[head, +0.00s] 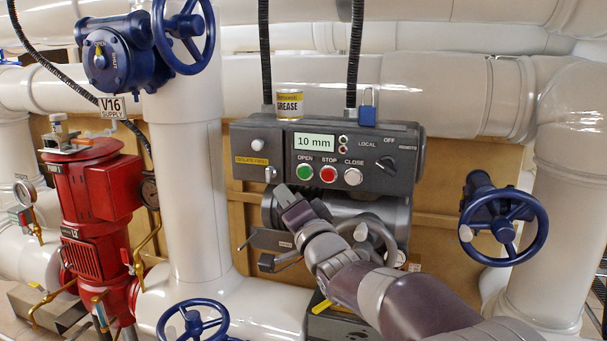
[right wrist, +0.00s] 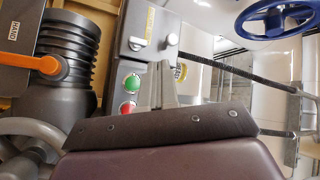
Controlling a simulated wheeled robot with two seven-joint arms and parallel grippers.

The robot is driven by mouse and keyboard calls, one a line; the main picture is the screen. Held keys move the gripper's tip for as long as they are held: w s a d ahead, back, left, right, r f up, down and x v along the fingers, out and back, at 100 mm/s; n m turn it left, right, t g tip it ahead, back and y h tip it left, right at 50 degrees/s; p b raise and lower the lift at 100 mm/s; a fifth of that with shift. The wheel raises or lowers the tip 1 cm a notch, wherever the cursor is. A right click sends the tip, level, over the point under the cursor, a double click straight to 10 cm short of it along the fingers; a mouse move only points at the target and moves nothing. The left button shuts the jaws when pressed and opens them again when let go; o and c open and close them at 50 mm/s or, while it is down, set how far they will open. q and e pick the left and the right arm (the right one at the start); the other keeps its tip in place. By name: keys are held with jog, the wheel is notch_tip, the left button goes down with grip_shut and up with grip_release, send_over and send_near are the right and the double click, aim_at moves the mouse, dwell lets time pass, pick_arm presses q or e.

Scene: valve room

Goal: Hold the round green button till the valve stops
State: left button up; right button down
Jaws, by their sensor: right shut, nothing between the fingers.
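The round green button (head: 305,173), labelled OPEN, sits on the front of the grey control box (head: 262,146). The red STOP button (head: 328,174) and white CLOSE button (head: 353,177) are to its right. The display (head: 314,142) reads 10 mm. My right gripper (head: 283,192) is shut and empty, just below and left of the green button in the head view. In the right wrist view its fingers (right wrist: 158,84) are beside the green button (right wrist: 132,82), which is uncovered; I cannot tell the gap in depth. My left gripper is out of view.
A grease tin (head: 289,104) and a blue padlock (head: 367,107) are on top of the box. A dark selector knob (head: 387,164) is at its right. Blue handwheels (head: 503,225) and a red pump (head: 92,215) flank it. The actuator and its grey handwheel are below.

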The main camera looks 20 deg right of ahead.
aim_at(304, 173)
jog(key=shift+w+d+p, duration=0.85)
jog(key=shift+w+p, duration=0.05)
jog(key=shift+w, duration=0.3)
jog(key=shift+w+d+p, duration=0.85)
jog(key=shift+w+d, duration=0.05)
jog(key=shift+w, duration=0.35)
jog(key=shift+w+d+p, duration=0.85)
jog(key=shift+w+p, duration=0.05)
jog(key=shift+w, duration=0.3)
jog(key=shift+w, duration=0.1)
jog(key=shift+w+d, duration=0.2)
jog(key=shift+w, duration=0.1)
